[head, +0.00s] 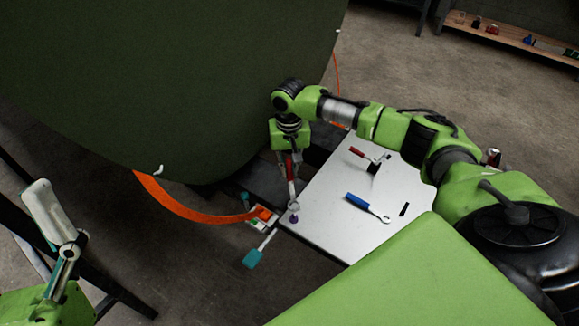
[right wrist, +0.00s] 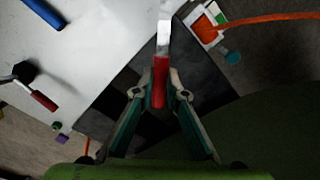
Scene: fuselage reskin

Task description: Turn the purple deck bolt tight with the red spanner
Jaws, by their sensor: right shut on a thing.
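The red spanner (head: 291,190) is in my right gripper (head: 290,158), pointing down with its steel end low. The right wrist view shows its red handle (right wrist: 160,82) between the two closed fingers (right wrist: 160,92). The purple deck bolt (head: 294,218) stands at the left corner of the pale panel (head: 335,215). The spanner's jaw end is at or just above the bolt; I cannot tell whether it is seated.
A blue-handled spanner (head: 366,206) and a red-handled tool in a black holder (head: 373,168) lie on the panel. A teal-handled tool (head: 254,257) and a small tray (head: 262,218) with an orange strap (head: 180,208) are beside its left corner. The dark green fuselage (head: 180,80) rises behind.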

